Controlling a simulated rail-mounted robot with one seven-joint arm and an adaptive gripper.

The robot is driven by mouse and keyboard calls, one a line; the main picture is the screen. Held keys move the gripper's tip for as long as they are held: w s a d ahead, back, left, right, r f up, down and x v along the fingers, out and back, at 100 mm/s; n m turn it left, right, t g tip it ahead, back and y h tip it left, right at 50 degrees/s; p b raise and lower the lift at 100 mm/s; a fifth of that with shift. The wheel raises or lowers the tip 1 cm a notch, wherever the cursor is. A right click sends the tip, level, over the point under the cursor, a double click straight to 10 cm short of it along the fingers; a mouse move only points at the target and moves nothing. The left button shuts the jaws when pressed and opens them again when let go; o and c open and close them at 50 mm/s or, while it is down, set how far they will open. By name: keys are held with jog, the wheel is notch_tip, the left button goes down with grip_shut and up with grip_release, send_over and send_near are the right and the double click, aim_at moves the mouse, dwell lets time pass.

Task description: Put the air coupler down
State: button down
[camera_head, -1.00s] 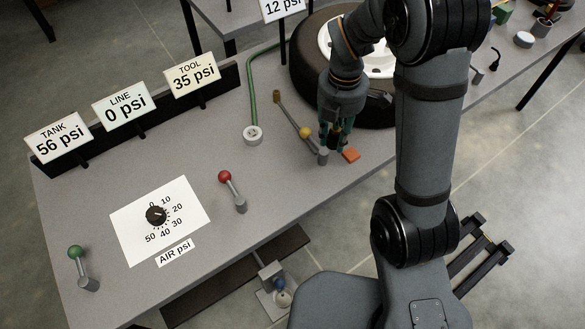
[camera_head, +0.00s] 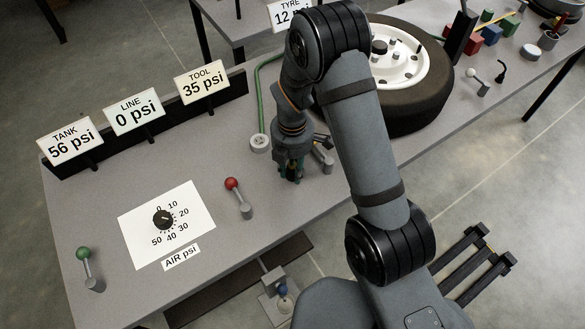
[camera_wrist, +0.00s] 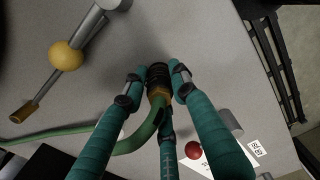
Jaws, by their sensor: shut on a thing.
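The air coupler (camera_wrist: 158,80) is a black knurled piece with a brass collar, joined to a green hose, in the wrist view. My gripper (camera_wrist: 156,88) has teal fingers and is shut around the coupler. In the head view my gripper (camera_head: 291,172) is low over the bench (camera_head: 228,157), right of the red-knobbed lever, and the coupler is mostly hidden by the fingers. I cannot tell whether the coupler touches the bench top. The green hose (camera_wrist: 60,133) trails off to the left in the wrist view.
The red-knobbed lever (camera_head: 239,197) stands left of my gripper. A yellow-ball lever (camera_wrist: 65,57) is close by on the other side. A round grey fitting (camera_head: 260,143) and a tyre (camera_head: 432,97) are behind.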

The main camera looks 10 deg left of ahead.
aim_at(292, 166)
jog(key=shift+f, duration=0.2)
jog(key=shift+f+b, duration=0.55)
jog(key=shift+f, duration=0.05)
jog(key=c, duration=1.4)
grip_release()
notch_tip(292, 166, up, 13)
jog(key=shift+r+p, duration=0.15)
jog(key=shift+p, duration=0.5)
